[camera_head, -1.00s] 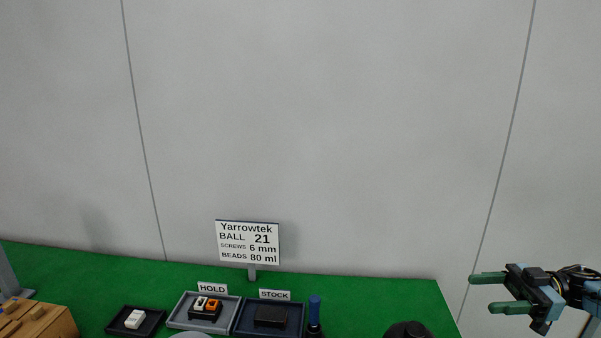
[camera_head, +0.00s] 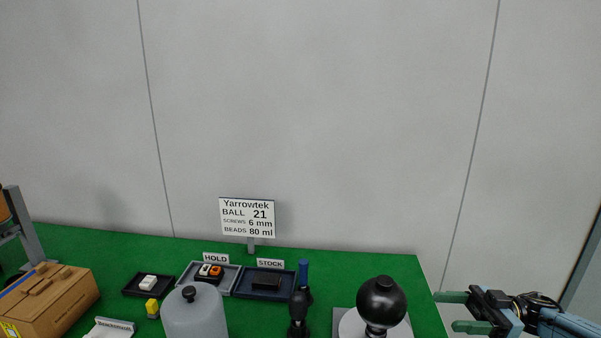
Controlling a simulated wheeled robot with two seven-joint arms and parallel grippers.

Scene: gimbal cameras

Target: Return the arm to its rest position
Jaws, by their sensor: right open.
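My right gripper (camera_head: 456,312) is at the lower right of the head view, beside the right edge of the green table (camera_head: 395,262). Its two green fingers point left and stand apart, with nothing between them. My right arm (camera_head: 560,322) comes in from the right edge. My left gripper is out of view.
A black ball (camera_head: 381,302) on a round white base stands left of my right gripper. A grey jar (camera_head: 195,314), a dark bottle (camera_head: 298,312), a HOLD tray (camera_head: 229,276), a STOCK tray (camera_head: 290,282) and a cardboard box (camera_head: 52,300) stand further left. A sign (camera_head: 247,217) stands behind.

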